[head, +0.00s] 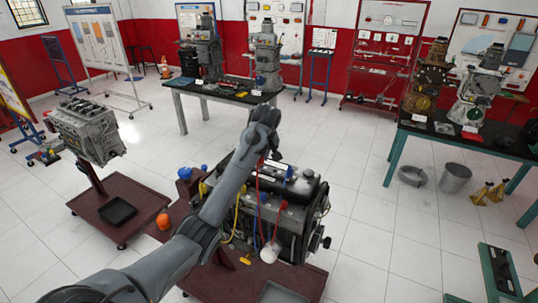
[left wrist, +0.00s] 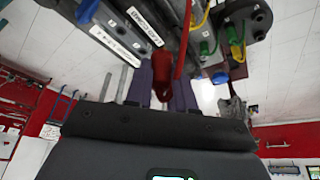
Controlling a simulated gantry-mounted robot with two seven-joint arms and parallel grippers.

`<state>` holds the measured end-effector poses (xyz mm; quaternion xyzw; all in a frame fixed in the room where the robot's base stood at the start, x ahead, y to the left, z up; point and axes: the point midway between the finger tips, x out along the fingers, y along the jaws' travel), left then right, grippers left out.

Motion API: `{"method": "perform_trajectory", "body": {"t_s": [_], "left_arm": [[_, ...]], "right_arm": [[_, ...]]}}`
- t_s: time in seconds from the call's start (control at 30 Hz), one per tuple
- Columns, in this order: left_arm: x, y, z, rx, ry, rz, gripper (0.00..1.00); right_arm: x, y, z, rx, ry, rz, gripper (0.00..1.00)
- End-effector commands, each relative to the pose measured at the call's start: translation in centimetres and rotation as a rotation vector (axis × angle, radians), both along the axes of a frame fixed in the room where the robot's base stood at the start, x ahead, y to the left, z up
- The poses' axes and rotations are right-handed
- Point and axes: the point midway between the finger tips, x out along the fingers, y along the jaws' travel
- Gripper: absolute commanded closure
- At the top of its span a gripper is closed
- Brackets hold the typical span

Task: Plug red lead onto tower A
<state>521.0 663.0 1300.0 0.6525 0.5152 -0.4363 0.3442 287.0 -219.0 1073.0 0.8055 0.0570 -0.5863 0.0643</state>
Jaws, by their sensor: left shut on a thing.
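My left gripper (head: 266,152) is above the engine trainer (head: 290,225) in the head view, and my arm hides part of the engine. In the left wrist view my left gripper (left wrist: 162,92) has its purple fingers shut on a red lead (left wrist: 167,74). Its red cable (head: 258,190) hangs down in front of the engine. In the left wrist view grey labelled blocks (left wrist: 135,35) lie beyond the fingertips; I cannot read the labels well enough to tell which is tower A. The lead appears apart from them. My right gripper is in neither view.
Yellow, green and blue leads (left wrist: 235,42) are plugged on a dark part beside the blocks. A second engine (head: 88,130) stands on a stand to the left. A workbench (head: 225,90) is behind.

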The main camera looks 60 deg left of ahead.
Motion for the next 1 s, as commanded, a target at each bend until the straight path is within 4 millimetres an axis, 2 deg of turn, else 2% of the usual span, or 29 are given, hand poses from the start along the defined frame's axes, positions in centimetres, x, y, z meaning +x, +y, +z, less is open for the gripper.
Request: {"method": "perform_trajectory", "body": {"t_s": [1.0], "left_arm": [[-9.1,4.6,0.1,0.001,-0.001,0.002,1.00]], "right_arm": [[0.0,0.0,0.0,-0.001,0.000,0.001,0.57]]}}
